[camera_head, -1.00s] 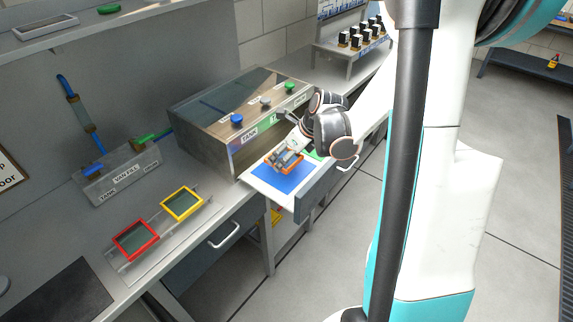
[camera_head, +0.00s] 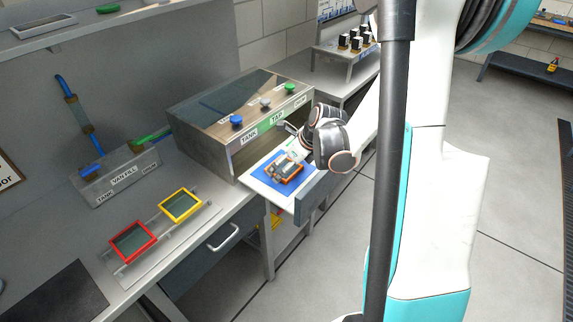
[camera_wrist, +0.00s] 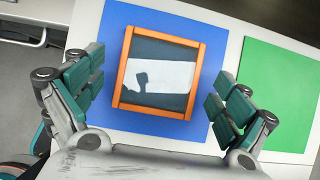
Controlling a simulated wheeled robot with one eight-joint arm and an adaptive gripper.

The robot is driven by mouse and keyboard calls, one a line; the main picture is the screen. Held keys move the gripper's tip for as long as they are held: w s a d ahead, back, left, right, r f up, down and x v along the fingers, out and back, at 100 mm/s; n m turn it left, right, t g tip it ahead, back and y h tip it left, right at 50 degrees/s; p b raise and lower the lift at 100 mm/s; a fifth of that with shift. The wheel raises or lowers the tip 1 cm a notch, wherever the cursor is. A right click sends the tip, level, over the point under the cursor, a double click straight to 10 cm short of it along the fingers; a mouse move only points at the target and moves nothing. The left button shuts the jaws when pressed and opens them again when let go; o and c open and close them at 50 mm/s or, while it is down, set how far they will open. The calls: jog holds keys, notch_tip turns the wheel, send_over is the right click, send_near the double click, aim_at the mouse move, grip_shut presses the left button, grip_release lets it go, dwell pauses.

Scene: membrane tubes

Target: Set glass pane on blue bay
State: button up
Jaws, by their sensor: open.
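The glass pane is a dark pane in an orange frame (camera_wrist: 158,107). In the wrist view it lies on the blue bay (camera_wrist: 112,32), within the blue area and slightly turned. In the head view the orange-framed pane (camera_head: 297,181) shows under my gripper on the blue bay (camera_head: 262,171). My gripper (camera_wrist: 155,95) is open, with one finger pad on each side of the frame and gaps between pads and frame. In the head view my gripper (camera_head: 284,168) is over the pane and hides part of it.
A green bay (camera_wrist: 275,95) lies beside the blue one on the white drawer tray. A metal tank box (camera_head: 200,120) stands behind it. Red-framed (camera_head: 134,242) and yellow-framed (camera_head: 180,206) panes rest on a rack at left. An open drawer front (camera_head: 311,196) borders the tray.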

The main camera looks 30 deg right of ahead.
jog(key=shift+r, duration=0.1)
jog(key=shift+s+r, duration=0.1)
jog(key=shift+r, duration=0.25)
jog(key=p+v, duration=0.4)
jog(key=v, duration=0.7)
jog(key=shift+s+d+r, duration=0.1)
jog(key=shift+s, duration=0.05)
